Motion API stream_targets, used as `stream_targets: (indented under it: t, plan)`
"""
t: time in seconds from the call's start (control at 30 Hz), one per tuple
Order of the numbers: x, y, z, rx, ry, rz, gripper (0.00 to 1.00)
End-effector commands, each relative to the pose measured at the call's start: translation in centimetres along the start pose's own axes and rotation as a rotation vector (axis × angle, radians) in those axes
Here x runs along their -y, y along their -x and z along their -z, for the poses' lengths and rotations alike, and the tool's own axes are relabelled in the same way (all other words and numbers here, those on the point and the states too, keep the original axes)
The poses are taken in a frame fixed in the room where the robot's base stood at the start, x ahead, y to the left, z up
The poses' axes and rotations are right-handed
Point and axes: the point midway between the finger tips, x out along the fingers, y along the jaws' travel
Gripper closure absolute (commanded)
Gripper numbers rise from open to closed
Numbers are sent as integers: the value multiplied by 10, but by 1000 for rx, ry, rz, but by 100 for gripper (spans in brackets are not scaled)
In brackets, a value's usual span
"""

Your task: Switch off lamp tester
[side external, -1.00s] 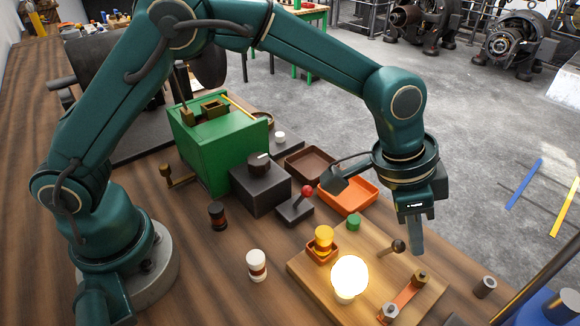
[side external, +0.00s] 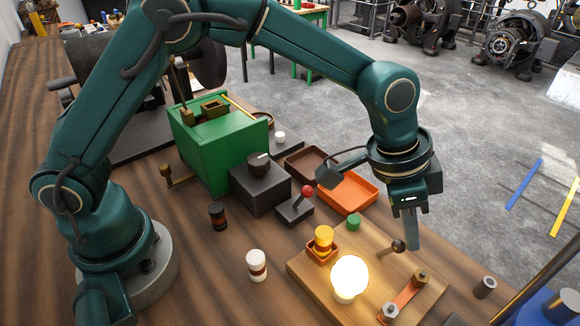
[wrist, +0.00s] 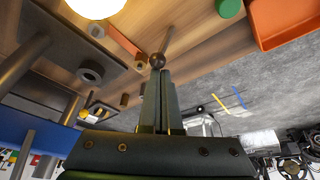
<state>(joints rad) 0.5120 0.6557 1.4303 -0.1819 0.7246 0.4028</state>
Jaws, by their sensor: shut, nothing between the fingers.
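The lamp tester is a wooden board (side external: 318,285) with a glowing round lamp (side external: 349,276). Its lever with a dark ball knob (side external: 398,246) leans to the right. An orange strip with metal posts (side external: 405,293) lies on the board's right side. My gripper (side external: 413,246) is shut and empty, pointing down just right of the knob. In the wrist view, the knob (wrist: 157,60) shows at the tips of my closed fingers (wrist: 160,76). I cannot tell whether they touch. The lit lamp (wrist: 95,5) is at the upper left there.
A yellow lamp in an orange holder (side external: 323,240) and a green cap (side external: 354,222) are near the board's back. A red-knobbed lever box (side external: 296,209) and orange tray (side external: 348,193) stand behind. A grey cylinder (side external: 485,287) is at the right.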

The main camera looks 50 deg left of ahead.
Motion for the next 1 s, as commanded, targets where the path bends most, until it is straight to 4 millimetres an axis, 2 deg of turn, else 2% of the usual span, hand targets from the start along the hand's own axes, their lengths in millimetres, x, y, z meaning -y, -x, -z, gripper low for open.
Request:
stream_targets:
  t: [0.57,1.0]
  plan:
    - [8,6,-7,2,0,1,100]
    - [27,12,-28,10,2,-2,100]
